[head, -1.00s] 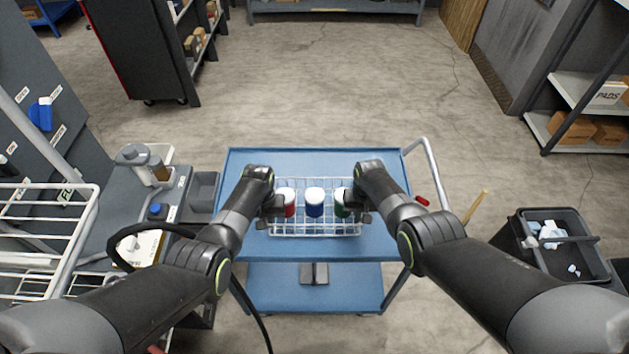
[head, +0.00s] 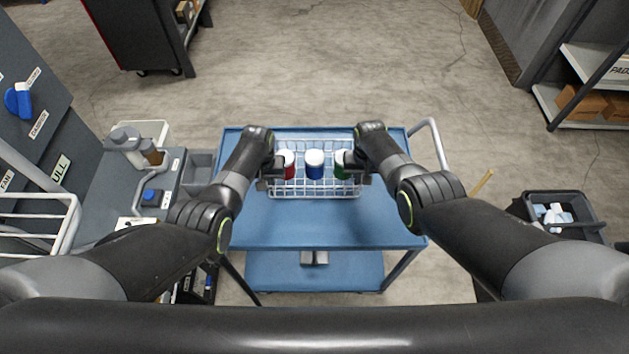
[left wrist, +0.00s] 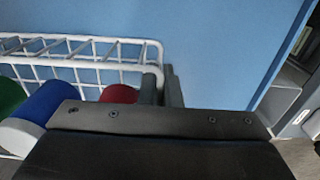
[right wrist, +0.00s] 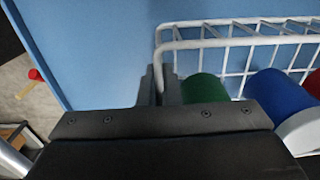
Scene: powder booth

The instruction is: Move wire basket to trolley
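The white wire basket (head: 315,190) is over the far half of the blue trolley's top (head: 320,225). It looks level; whether its base touches the top is hard to tell. It holds a red, a blue (head: 315,163) and a green container with white lids. My left gripper (head: 272,180) is shut on the basket's left end; its fingers also show at the rim in the left wrist view (left wrist: 163,88). My right gripper (head: 357,178) is shut on the right end, the rim wire between its fingers in the right wrist view (right wrist: 158,88).
A grey bench (head: 110,195) with bottles stands left of the trolley, and a white rack (head: 40,215) stands nearer. A dark bin (head: 555,205) is at the right. The trolley's handle (head: 435,145) rises at its right side. The near half of the trolley top is bare.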

